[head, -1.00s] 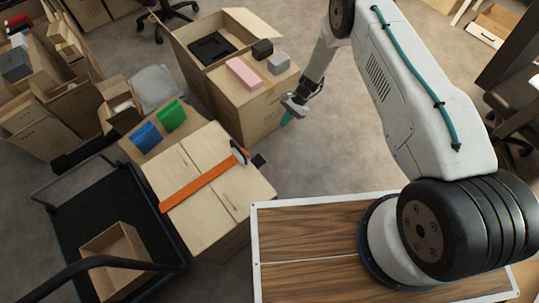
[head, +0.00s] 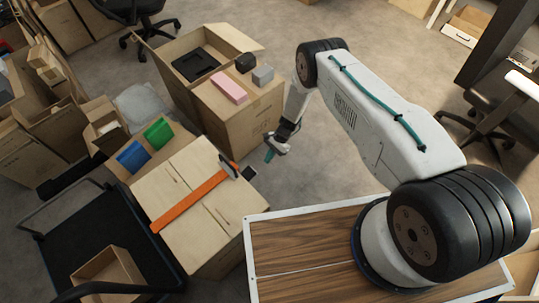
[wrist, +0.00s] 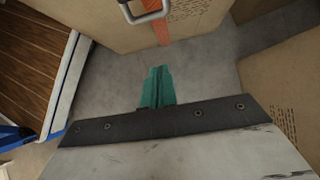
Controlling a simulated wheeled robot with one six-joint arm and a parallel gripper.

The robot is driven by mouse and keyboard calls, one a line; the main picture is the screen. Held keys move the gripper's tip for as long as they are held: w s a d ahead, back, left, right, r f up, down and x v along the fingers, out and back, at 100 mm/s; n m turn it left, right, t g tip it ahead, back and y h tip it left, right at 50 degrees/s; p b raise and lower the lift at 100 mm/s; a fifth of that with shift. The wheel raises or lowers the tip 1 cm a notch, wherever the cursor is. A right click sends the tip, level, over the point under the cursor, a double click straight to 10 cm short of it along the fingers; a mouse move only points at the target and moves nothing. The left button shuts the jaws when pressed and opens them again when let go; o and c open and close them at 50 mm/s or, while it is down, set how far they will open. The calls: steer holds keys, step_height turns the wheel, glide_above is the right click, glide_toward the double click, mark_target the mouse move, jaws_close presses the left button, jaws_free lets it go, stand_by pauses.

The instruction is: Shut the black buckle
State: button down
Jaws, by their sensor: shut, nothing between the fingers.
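An orange strap (head: 190,201) runs across the top of a closed carton (head: 166,182). At its right end, by the carton's edge, is the dark buckle (head: 229,166), with a raised lever-like part; a small black piece (head: 249,172) sits just beside it. In the wrist view a grey looped part of the buckle (wrist: 142,16) shows at the top edge, partly cut off, with the orange strap (wrist: 162,33) hanging down the carton's side. My gripper (head: 270,155) has teal fingers, shut and empty, to the right of the buckle and apart from it. It also shows in the wrist view (wrist: 157,88).
Blue (head: 134,157) and green (head: 158,133) items stand left of the strapped carton. A black cart (head: 75,240) is at left. Floor is free around my gripper.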

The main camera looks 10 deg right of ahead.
mark_target(249, 175)
steer(key=x, duration=0.7)
steer(key=r, duration=0.1)
steer(key=a+r, duration=0.1)
steer(key=r, duration=0.2)
steer(key=shift+s+a, duration=0.2)
steer(key=shift+s, duration=0.2)
steer(key=shift+d+r, duration=0.1)
steer(key=shift+r, duration=0.1)
steer(key=shift+r+h, duration=0.2)
steer(key=shift+h, duration=0.1)
